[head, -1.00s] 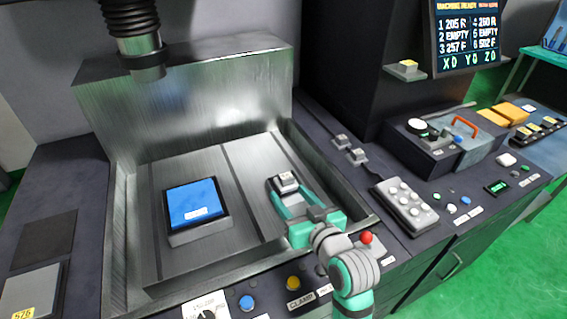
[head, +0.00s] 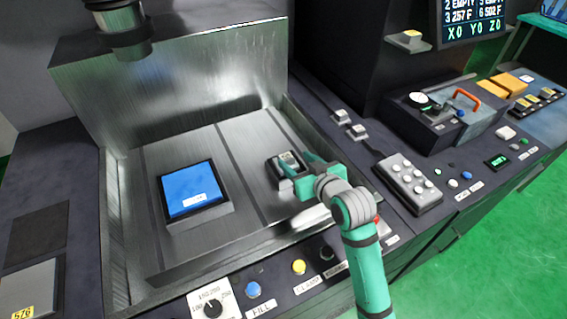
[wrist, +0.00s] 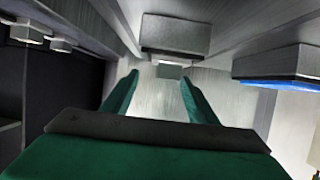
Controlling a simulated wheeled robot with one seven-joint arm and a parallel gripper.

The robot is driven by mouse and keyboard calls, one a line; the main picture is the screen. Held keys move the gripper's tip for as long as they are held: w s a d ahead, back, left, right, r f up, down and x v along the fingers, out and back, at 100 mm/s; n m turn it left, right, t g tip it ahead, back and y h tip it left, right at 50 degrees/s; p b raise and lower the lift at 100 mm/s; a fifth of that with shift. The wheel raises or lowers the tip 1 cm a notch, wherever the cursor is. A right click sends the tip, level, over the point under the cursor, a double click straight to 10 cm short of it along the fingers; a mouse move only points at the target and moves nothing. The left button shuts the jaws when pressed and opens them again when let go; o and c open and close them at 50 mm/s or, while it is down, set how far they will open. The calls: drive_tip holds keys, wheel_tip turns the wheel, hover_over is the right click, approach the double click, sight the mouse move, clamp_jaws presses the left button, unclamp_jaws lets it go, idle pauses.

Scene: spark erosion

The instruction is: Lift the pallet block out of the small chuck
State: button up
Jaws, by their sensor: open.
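The small chuck (head: 273,171) is a dark square holder on the steel table in the tank. The pallet block (head: 289,159), a small pale grey piece, sits in its top and is partly hidden by my gripper. My gripper (head: 298,170), with teal fingers, is open at the chuck's right side. In the wrist view, which looks upside down, the small chuck (wrist: 175,33) is at the top. The pallet block (wrist: 171,64) shows just below it, ahead of the gap between my two spread fingers (wrist: 158,95). I see no contact with the block.
The tank's front wall (head: 240,245) and a row of buttons (head: 298,267) lie nearer. A machine head (head: 122,28) hangs above at left. A grey keypad (head: 408,183) is right.

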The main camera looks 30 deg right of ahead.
sight(288, 157)
drive_tip(key=w, duration=0.1)
drive_tip(key=w+f, duration=0.1)
drive_tip(key=w, duration=0.1)
drive_tip(key=w+a, duration=0.1)
drive_tip(key=shift+w+f, duration=0.15)
drive_tip(key=shift+w, duration=0.25)
drive_tip(key=shift+a, duration=0.2)
drive_tip(key=c, duration=1.1)
drive_tip(key=shift+d, duration=0.15)
clamp_jaws()
drive_tip(key=shift+s+d, duration=0.25)
drive_tip(key=shift+d, duration=0.05)
